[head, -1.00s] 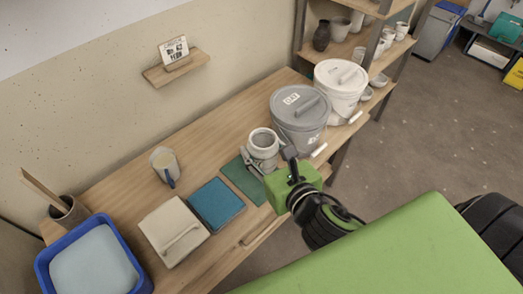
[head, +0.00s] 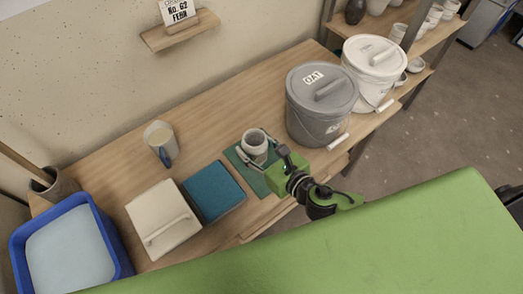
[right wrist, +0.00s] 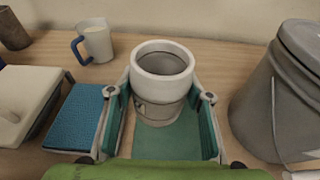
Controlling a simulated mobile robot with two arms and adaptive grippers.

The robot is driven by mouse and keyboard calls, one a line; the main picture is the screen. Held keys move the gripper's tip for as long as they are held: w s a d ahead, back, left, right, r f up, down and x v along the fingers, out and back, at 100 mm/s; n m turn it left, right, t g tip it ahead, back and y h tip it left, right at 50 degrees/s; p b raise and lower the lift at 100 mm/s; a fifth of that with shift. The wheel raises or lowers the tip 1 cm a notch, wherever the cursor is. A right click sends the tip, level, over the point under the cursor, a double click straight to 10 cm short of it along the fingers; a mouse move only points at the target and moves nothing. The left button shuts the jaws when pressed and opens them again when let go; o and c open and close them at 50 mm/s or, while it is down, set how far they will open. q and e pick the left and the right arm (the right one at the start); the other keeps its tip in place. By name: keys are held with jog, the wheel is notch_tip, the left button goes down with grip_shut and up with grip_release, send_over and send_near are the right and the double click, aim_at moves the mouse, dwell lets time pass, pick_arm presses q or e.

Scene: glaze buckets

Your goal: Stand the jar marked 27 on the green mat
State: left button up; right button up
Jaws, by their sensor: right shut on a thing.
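The jar (head: 254,143) is pale grey, open-topped and upright. It also shows in the right wrist view (right wrist: 162,72), with a small dark mark low on its side that I cannot read as a number. My right gripper (head: 258,158) is shut on the jar, one finger on each side. The green mat (head: 258,184) lies on the wooden table under the jar. In the right wrist view the mat (right wrist: 165,147) spreads around the jar's base. I cannot tell whether the base touches it. My left gripper is not in view.
A grey lidded bucket (head: 318,105) and a white one (head: 375,75) stand to the right. A blue book-like block (head: 213,191) and a cream lidded box (head: 160,215) lie left of the mat. A mug (head: 160,142) and a blue tub (head: 110,235) stand farther left.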

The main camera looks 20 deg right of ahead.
jog(key=w+f, duration=0.1)
jog(key=d+f+b, duration=0.1)
jog(key=f, duration=0.1)
jog(key=w+d+f, duration=0.1)
jog(key=shift+w+f, duration=0.2)
jog(key=shift+w, duration=0.15)
jog(key=f, duration=0.1)
jog(key=f+b, duration=0.1)
jog(key=w+d+f+b, duration=0.1)
jog(key=shift+f, duration=0.25)
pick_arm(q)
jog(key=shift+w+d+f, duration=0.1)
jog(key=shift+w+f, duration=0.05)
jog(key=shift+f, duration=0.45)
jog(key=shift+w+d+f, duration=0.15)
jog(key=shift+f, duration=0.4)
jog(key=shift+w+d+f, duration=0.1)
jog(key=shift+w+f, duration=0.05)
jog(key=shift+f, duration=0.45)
pick_arm(e)
jog(key=shift+f, duration=0.45)
jog(key=shift+f+b, duration=0.2)
jog(key=shift+b, duration=0.1)
jog(key=o, duration=1.3)
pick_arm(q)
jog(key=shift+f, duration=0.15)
pick_arm(e)
jog(key=shift+o, duration=0.3)
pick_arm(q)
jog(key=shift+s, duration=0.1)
